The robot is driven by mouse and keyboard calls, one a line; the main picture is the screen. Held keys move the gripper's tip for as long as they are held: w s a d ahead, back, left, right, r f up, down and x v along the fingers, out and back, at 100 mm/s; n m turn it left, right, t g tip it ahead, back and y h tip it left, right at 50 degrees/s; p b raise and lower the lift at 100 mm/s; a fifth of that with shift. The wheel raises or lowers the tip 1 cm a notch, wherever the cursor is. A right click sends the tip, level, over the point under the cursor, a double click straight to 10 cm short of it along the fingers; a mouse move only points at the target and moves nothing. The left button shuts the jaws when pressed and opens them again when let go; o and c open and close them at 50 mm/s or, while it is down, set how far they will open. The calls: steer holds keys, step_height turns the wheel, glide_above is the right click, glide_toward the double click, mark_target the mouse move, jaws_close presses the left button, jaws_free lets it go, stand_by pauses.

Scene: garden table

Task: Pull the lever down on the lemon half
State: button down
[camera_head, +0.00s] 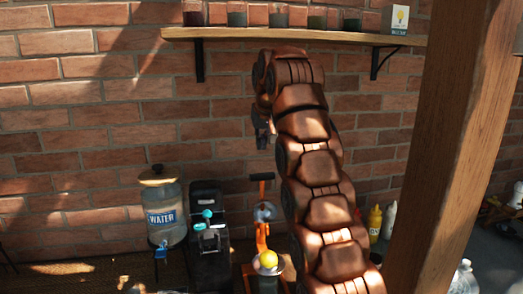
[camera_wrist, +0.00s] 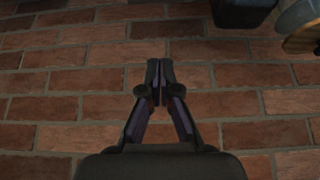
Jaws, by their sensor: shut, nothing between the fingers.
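An orange lever press (camera_head: 261,235) stands on the table, with its dark handle (camera_head: 262,177) at the top. A yellow lemon half (camera_head: 268,259) sits low on the press, in a pale cup. My gripper (camera_head: 262,142) is above the handle in the head view, apart from it. In the wrist view my gripper (camera_wrist: 159,65) has its fingertips together with nothing between them, in front of the brick wall. The press and lemon are out of the wrist view. My arm hides part of the table right of the press.
A water dispenser (camera_head: 163,210) and a black machine (camera_head: 208,225) stand left of the press. Yellow (camera_head: 375,222) and white (camera_head: 390,218) bottles stand right of my arm. A wooden post (camera_head: 455,130) rises at right. A shelf (camera_head: 300,38) with jars is on the wall above.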

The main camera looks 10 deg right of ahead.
step_height(320, 180, down, 8)
steer(key=w+b, duration=0.1)
steer(key=b, duration=0.2)
steer(key=shift+w+r+b, duration=0.2)
steer(key=shift+w+b, duration=0.15)
stand_by(0.3)
steer(key=shift+s, duration=0.1)
steer(key=shift+s+f, duration=0.15)
steer(key=shift+s, duration=0.45)
steer(key=shift+s+a, duration=0.1)
steer(key=shift+s, duration=0.05)
stand_by(0.4)
